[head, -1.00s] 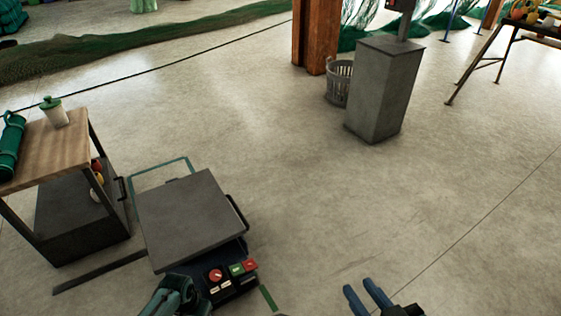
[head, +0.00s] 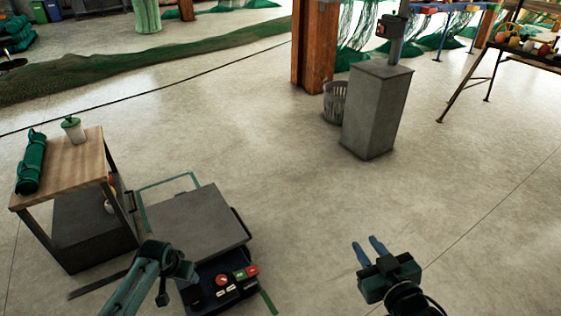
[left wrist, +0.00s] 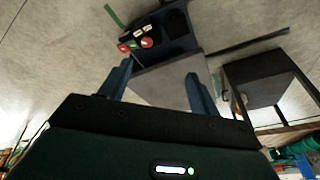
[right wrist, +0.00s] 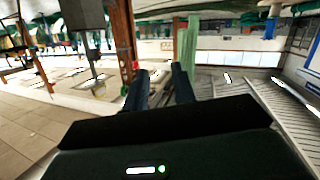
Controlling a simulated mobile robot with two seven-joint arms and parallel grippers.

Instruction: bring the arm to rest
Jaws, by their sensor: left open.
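My right gripper (head: 364,241) shows at the lower right of the head view, with its two blue fingers parted and nothing between them. It is over bare floor, right of the grey-topped platform. In the right wrist view the fingers (right wrist: 158,70) also stand apart and empty. My left arm comes in at the lower left of the head view, beside the platform's near edge; its fingers are not clear there. In the left wrist view my left gripper (left wrist: 157,72) is open and empty, with the platform beyond it.
The platform (head: 198,222) carries a panel of red and green buttons (head: 238,276). A wood-topped cart (head: 85,160) with a green roll (head: 31,162) and a lidded cup (head: 74,131) stands left. A grey pedestal (head: 375,110) and basket (head: 335,102) stand further back. The middle floor is clear.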

